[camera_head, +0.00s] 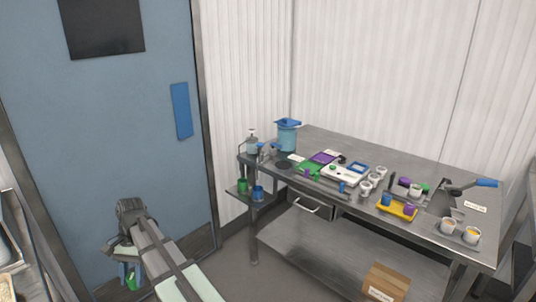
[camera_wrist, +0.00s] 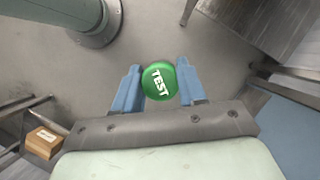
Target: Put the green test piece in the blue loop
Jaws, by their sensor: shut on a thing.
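The green test piece (camera_wrist: 160,82) is a round green thing with white "TEST" lettering. In the wrist view it sits between the two blue fingers of my gripper (camera_wrist: 159,68), which is shut on it. In the head view my gripper (camera_head: 127,277) is low at the left, in front of the blue door and well apart from the table. A bit of green (camera_head: 131,280) shows at its fingers. I cannot surely pick out the blue loop. A small blue cup-like thing (camera_head: 258,194) stands on the low side shelf beside a green one (camera_head: 243,185).
The steel table (camera_head: 410,155) holds several cups, a yellow tray (camera_head: 398,209), a white box (camera_head: 345,175) and a blue bin (camera_head: 288,136). A cardboard box (camera_head: 386,282) sits on its lower shelf. Open floor lies between my gripper and the table.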

